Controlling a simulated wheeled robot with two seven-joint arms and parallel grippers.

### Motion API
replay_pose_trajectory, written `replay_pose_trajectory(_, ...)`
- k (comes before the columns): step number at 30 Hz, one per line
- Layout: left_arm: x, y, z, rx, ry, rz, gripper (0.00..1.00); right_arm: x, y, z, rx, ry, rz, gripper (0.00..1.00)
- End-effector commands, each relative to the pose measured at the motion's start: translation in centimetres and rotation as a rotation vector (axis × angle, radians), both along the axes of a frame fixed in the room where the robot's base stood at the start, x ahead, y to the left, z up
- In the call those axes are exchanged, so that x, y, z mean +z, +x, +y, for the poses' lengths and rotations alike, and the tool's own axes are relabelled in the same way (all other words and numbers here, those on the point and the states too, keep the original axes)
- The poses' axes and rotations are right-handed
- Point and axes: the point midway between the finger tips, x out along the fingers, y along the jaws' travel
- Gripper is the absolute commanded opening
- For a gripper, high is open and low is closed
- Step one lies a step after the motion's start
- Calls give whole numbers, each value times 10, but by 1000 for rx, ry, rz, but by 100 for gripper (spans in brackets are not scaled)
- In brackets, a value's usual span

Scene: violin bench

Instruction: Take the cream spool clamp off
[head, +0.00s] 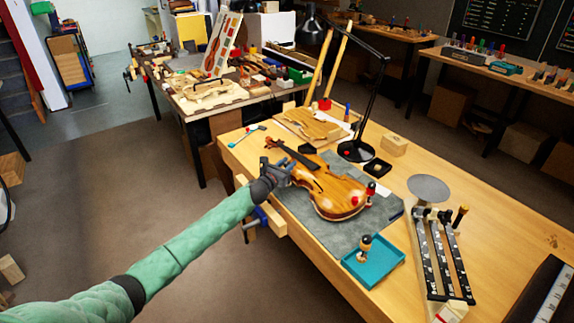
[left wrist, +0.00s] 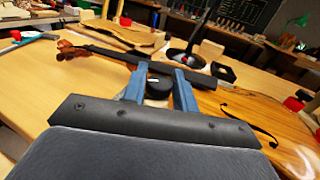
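The violin (head: 328,190) lies on a grey mat on the bench. My left gripper (head: 276,168) is at its near left edge, beside the neck end of the body. In the left wrist view, the blue fingers of my left gripper (left wrist: 162,72) stand apart with a round black knob (left wrist: 158,87) between them. A pale patch shows below the knob; the rest of that piece is hidden, and I cannot tell whether the fingers press on it. Red-and-dark spool clamps (head: 370,188) stand at the violin's right end. My right gripper is not in view.
A black lamp (head: 356,151), a small black box (head: 377,167) and a wooden block (head: 394,145) stand behind. A rack of black bars (head: 448,260) is at the right.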

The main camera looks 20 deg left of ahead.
Motion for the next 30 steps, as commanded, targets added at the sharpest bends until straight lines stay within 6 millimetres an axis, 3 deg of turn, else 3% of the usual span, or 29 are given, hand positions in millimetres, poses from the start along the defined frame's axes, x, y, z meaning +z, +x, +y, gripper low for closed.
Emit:
replay_pose_trajectory(1,0,0,0,0,0,0,18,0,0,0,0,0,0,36)
replay_pose_trajectory(3,0,0,0,0,0,0,4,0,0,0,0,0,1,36)
replay_pose_trajectory(4,0,0,0,0,0,0,3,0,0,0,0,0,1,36)
replay_pose_trajectory(14,0,-1,-1,38,-3,1,3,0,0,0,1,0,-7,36)
replay_pose_trajectory(24,0,-1,-3,222,-5,3,3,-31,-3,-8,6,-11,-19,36)
replay_pose_trajectory(30,-2,-1,-3,359,-5,3,3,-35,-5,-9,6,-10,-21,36)
